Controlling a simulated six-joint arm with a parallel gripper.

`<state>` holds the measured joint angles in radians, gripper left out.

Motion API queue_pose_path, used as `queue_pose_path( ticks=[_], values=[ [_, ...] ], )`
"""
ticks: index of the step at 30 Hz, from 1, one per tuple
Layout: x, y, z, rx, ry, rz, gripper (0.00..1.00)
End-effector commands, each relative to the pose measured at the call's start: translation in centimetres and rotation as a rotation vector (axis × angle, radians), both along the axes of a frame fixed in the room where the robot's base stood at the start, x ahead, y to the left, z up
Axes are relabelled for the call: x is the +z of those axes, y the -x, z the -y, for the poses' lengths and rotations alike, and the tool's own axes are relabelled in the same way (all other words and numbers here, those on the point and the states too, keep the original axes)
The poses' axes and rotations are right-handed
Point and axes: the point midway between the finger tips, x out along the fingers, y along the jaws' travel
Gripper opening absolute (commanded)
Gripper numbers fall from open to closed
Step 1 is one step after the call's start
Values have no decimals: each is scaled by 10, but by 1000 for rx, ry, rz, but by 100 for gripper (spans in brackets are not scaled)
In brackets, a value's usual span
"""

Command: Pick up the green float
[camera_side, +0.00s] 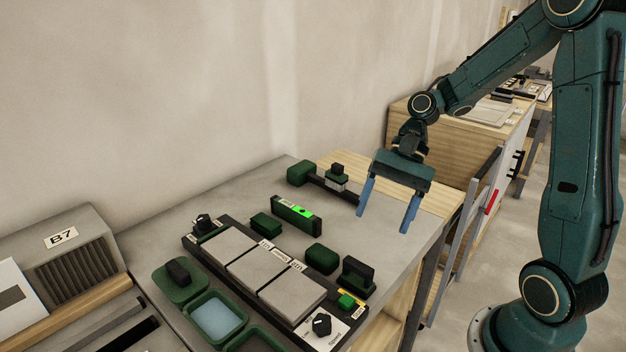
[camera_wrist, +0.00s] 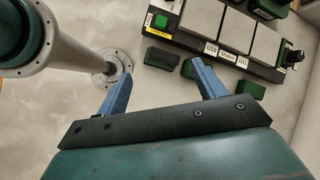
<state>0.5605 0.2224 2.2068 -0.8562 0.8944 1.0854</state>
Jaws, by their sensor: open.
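A green float, a flat green plate with a dark grip on top (camera_side: 180,281), lies at the left of the tile rig in the side view. I cannot pick it out in the wrist view. A second dark green piece with a black grip (camera_side: 358,274) stands at the rig's right end, so which is meant is not certain. My gripper (camera_side: 383,221) is open and empty, its blue fingers pointing down above the table's right edge, apart from both pieces. In the wrist view my gripper (camera_wrist: 160,76) also shows nothing between its fingers.
The rig holds three grey tiles (camera_side: 262,271), also visible in the wrist view (camera_wrist: 233,30). A level with a bright green window (camera_side: 297,211), a mallet (camera_side: 302,173), green blocks (camera_side: 321,258) and a green tray of water (camera_side: 217,318) surround it. The bare grey tabletop (camera_side: 235,195) is clear behind.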

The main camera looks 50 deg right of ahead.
Motion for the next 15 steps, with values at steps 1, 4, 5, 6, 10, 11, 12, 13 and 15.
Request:
queue_pose_path(
  ticks=[1, 4, 5, 6, 10, 11, 12, 13, 15],
  values=[
    [-6, -2, 5, -37, -36, -36, 69],
    [-15, -6, 12, -103, -105, -99, 69],
    [-17, -7, 14, -124, -125, -119, 69],
    [-21, -8, 17, -149, -154, -145, 69],
    [-32, -10, 27, -233, -247, -230, 69],
    [-34, -11, 29, -251, -268, -248, 69],
    [-37, -11, 32, -275, -295, -273, 69],
    [-39, -11, 34, -289, -315, -290, 69],
    [-44, -11, 39, -324, -357, -327, 69]
  ],
)
